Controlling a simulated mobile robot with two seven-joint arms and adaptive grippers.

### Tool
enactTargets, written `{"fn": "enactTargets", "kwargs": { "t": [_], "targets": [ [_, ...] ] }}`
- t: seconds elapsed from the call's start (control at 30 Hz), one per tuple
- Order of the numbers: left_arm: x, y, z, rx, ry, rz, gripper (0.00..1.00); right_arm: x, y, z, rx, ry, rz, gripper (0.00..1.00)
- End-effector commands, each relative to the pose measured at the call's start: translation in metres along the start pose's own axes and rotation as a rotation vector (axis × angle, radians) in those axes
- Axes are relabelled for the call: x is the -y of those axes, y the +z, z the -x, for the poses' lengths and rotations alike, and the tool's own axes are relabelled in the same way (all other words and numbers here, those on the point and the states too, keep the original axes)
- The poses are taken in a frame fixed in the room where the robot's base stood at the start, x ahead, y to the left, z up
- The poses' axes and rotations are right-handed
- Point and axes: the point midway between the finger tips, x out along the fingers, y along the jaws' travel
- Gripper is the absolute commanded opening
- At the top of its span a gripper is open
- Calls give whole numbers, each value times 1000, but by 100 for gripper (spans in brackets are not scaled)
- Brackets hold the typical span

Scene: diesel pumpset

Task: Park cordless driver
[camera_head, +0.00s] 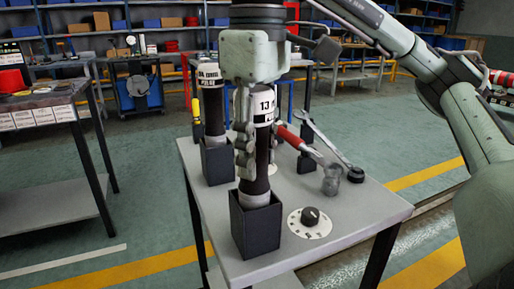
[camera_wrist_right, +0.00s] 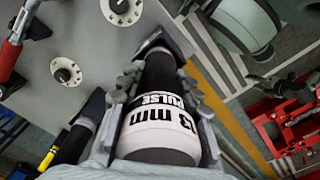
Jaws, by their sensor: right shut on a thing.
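My right gripper (camera_head: 250,165) points down over the bench and is shut on a black cordless driver (camera_head: 263,105) with a white "13" label. In the right wrist view, the driver (camera_wrist_right: 160,75) lies between the fingers, and its label reads "13 mm PULSE". It stands about upright. Its lower end appears to be in the mouth of the front black square holder (camera_head: 256,232); how deep it sits is hidden. A second labelled black driver (camera_head: 211,108) stands in another black holder (camera_head: 217,163) behind and left. My left gripper is not in view.
The grey bench top (camera_head: 350,214) carries a dial (camera_head: 310,217) right of the front holder. A yellow-handled tool (camera_head: 196,108) stands behind left.

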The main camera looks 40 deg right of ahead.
Motion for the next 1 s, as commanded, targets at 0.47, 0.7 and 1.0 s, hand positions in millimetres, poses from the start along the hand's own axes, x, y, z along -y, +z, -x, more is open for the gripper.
{"fn": "enactTargets", "kwargs": {
  "t": [0.47,0.7,1.0],
  "targets": [
    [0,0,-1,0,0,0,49,0,0,-2,-1,0,0,57],
    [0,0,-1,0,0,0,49,0,0,2,1,0,0,57],
    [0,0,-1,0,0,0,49,0,0,41,-6,3,0,57]
  ]
}}
